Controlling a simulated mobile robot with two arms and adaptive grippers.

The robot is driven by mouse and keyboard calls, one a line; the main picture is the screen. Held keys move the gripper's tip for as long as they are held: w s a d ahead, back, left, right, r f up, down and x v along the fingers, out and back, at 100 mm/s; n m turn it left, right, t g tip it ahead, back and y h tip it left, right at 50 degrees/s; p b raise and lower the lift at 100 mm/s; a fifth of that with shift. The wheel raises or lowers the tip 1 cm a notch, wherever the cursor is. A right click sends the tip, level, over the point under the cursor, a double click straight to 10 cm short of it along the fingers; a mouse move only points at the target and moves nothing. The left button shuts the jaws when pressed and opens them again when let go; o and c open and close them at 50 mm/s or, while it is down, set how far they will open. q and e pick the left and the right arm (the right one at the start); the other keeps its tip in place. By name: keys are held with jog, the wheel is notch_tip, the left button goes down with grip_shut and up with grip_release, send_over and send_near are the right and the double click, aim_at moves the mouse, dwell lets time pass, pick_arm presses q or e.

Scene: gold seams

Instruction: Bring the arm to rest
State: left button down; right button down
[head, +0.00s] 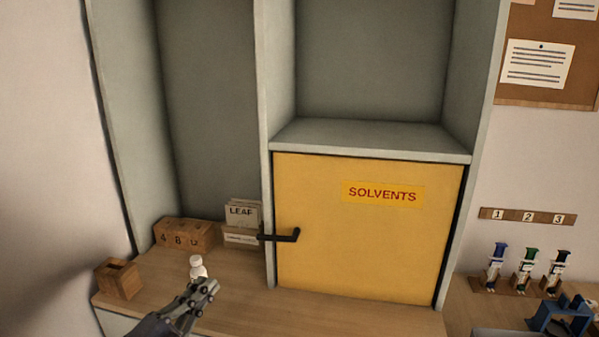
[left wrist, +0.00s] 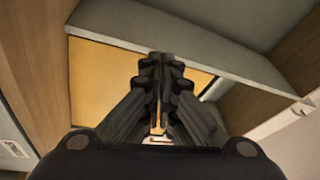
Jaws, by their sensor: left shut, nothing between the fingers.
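My left gripper (head: 207,287) is shut and empty, low in the head view, in front of the wooden counter's left part. In the left wrist view its fingers (left wrist: 160,62) are together with nothing between them. A small white bottle (head: 197,267) stands on the counter just behind the fingers in the head view; whether they touch it cannot be told. My right gripper is not in view.
A yellow SOLVENTS door (head: 370,240) with a black handle (head: 280,237) is closed. On the counter are a wooden block holder (head: 118,279), a wooden numbered box (head: 184,234) and LEAF cards (head: 243,213).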

pick_arm(q)
jog(key=s+a+f+n+g+y, duration=0.3)
jog(key=s+f+n+y, duration=0.2)
jog(key=f+n, duration=0.25)
jog(key=s+a+f+n+g+y, duration=0.25)
jog(key=s+f+n+y, duration=0.25)
jog(key=f+n, duration=0.25)
jog(key=s+d+f+n+g+h, duration=0.1)
jog(key=s+d+f+g, duration=0.2)
jog(key=s, duration=0.4)
jog(key=s+d+f+n+g, duration=0.1)
jog(key=s+f+g, duration=0.25)
jog(key=s, duration=0.25)
jog(key=s+d+f+n+g+h, duration=0.1)
jog(key=s+d+f+g, duration=0.15)
jog(key=s+f, duration=0.35)
jog(key=s+a+f+g, duration=0.1)
jog(key=s+f+g, duration=0.15)
jog(key=f, duration=2.35)
jog(key=s+a+f, duration=0.3)
jog(key=s+f, duration=1.1)
jog(key=s, duration=0.3)
jog(key=shift+m+y, duration=0.3)
